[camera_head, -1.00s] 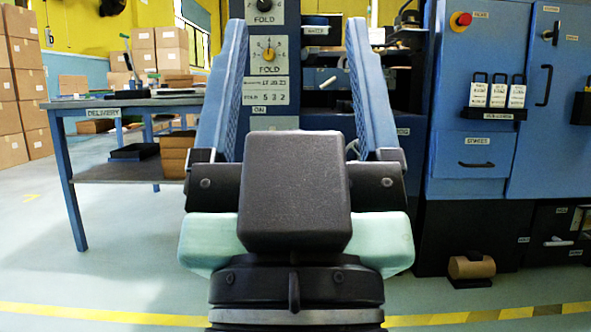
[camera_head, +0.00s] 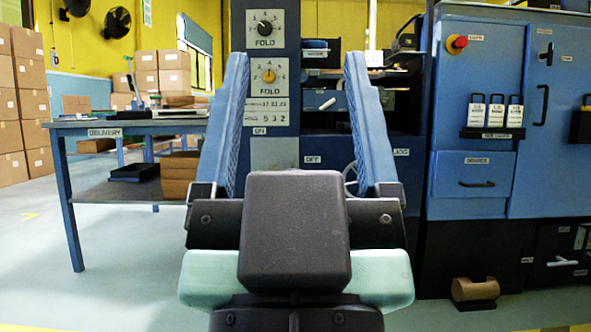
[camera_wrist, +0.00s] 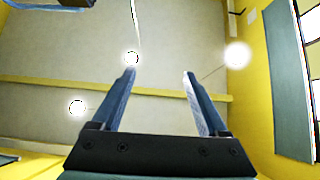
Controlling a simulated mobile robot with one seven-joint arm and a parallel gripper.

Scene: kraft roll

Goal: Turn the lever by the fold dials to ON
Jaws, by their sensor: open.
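Two fold dials, an upper black one (camera_head: 264,28) and a lower yellow one (camera_head: 269,76), sit on a blue column in the head view. A short white lever-like handle (camera_head: 327,104) sticks out just right of the column, tilted up to the right. Small labels on the column below the dials and right of it seem to read ON or OFF; which setting the handle is at I cannot tell. My gripper (camera_head: 296,68) is open and empty, its fingers framing the column and handle without visible contact. The wrist view shows my fingers (camera_wrist: 158,73) against the ceiling.
A delivery table (camera_head: 150,128) with trays stands left, stacked cartons (camera_head: 20,100) behind it. A blue cabinet (camera_head: 480,90) with a red stop button (camera_head: 457,43) stands right. A brown roll (camera_head: 475,290) rests on the floor there. Open floor lies at left.

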